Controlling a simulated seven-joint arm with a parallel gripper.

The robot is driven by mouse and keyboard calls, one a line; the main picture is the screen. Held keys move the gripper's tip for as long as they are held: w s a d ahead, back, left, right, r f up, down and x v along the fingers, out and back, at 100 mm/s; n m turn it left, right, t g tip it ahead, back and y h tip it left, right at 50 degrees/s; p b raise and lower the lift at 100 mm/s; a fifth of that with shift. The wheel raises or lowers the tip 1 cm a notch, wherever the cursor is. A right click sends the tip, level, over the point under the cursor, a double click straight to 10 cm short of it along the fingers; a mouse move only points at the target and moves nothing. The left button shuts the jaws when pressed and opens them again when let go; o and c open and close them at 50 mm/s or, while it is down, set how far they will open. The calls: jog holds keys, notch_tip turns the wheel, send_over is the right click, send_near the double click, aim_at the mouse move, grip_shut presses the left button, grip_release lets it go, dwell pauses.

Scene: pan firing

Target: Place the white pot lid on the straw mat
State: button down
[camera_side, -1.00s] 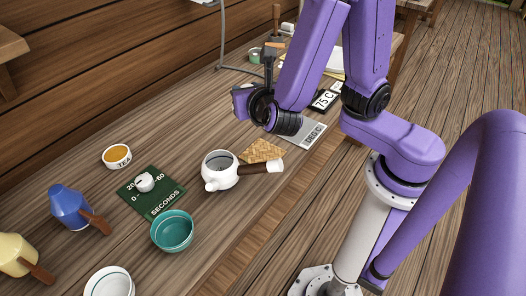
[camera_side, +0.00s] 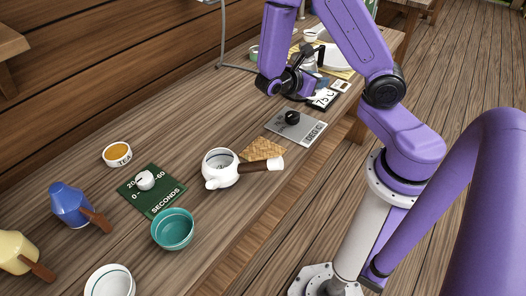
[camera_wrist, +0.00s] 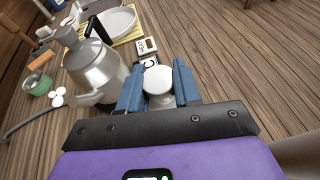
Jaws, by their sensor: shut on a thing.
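In the wrist view, my gripper (camera_wrist: 158,92) is shut on a small, rounded white piece, which I take to be the white pot lid (camera_wrist: 158,78); only part of it shows between the blue fingers. In the side view, my gripper (camera_side: 318,86) hangs over the back right of the bench, by the 75 C card, and the lid cannot be made out there.
A silver kettle (camera_wrist: 97,70) stands just left of my fingers in the wrist view. Behind it, a white dish (camera_wrist: 116,22) sits on a yellowish slatted mat (camera_wrist: 138,34). A grey plate with a black knob (camera_side: 292,118) lies between my gripper and the woven mat.

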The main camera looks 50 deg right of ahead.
jog(key=s+a+f+m+g+y, duration=0.2)
jog(key=s+a+m+g+y, duration=0.9)
jog(key=m+y, duration=0.45)
jog(key=w+a+m+t+y, duration=0.3)
jog(key=w+a+m+y, duration=0.1)
jog(key=a+m+y, duration=0.4)
jog(key=w+f+m+t+y, duration=0.1)
jog(key=w+m+t+y, duration=0.3)
jog(key=w+m+t, duration=0.75)
jog(key=shift+n+g, duration=0.25)
jog(key=shift+n, duration=0.05)
jog(key=shift+f, duration=3.85)
jog(key=c, duration=0.8)
grip_release()
